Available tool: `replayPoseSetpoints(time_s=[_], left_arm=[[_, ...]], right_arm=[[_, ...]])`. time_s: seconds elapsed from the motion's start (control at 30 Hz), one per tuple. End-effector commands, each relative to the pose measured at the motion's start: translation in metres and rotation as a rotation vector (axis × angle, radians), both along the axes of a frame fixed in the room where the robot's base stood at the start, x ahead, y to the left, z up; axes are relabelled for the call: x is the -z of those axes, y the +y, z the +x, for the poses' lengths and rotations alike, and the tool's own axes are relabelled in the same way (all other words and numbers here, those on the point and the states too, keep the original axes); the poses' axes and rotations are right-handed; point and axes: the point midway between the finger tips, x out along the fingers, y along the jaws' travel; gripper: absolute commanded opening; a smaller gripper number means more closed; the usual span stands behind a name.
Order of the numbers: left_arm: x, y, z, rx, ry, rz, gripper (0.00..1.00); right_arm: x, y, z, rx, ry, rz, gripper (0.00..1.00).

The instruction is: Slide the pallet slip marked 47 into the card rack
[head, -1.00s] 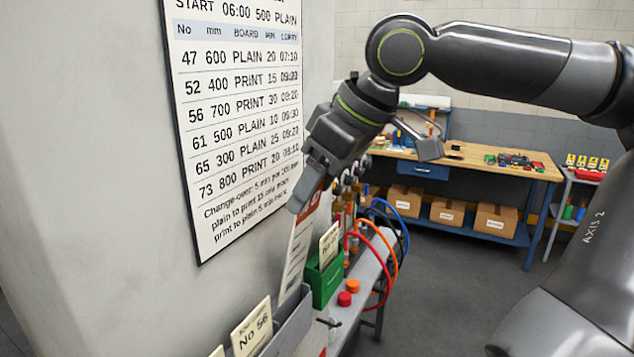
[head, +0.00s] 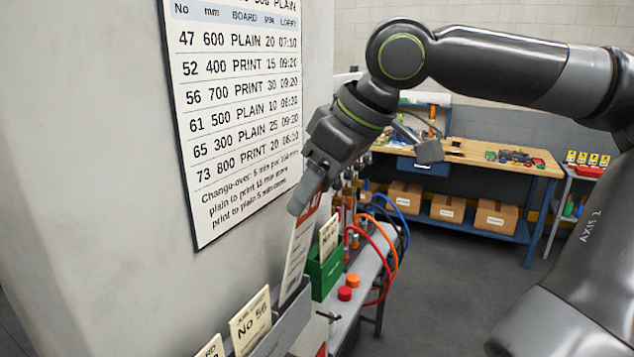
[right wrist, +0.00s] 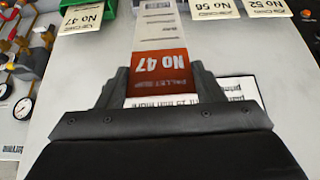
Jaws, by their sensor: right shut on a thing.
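The pallet slip marked 47 (head: 299,247) is long and white with a red header; its No 47 shows upside down in the right wrist view (right wrist: 160,62). My right gripper (head: 311,188) is shut on its red end and holds it tilted, header up. The gripper's dark fingers (right wrist: 160,88) flank the header in the wrist view. The grey card rack (head: 285,328) is below, on the wall side. The slip's lower end meets the rack's rim near its far end; I cannot tell how deep it sits. My left gripper is not in view.
A No 56 card (head: 251,322) stands in the rack, with another card (head: 211,347) nearer. A green holder (head: 324,273) with a No 47 card (head: 329,238) stands just beyond the rack. The wall chart (head: 238,130) is close to the gripper. Hoses (head: 384,272) lie to the right.

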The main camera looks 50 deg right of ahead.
Motion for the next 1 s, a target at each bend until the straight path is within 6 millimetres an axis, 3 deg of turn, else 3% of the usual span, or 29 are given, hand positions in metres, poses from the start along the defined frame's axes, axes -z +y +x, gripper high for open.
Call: replayPoseSetpoints(time_s=[1.0], left_arm=[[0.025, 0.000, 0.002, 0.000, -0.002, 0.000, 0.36]], right_arm=[[0.032, 0.000, 0.000, 0.000, 0.000, 0.001, 0.28]])
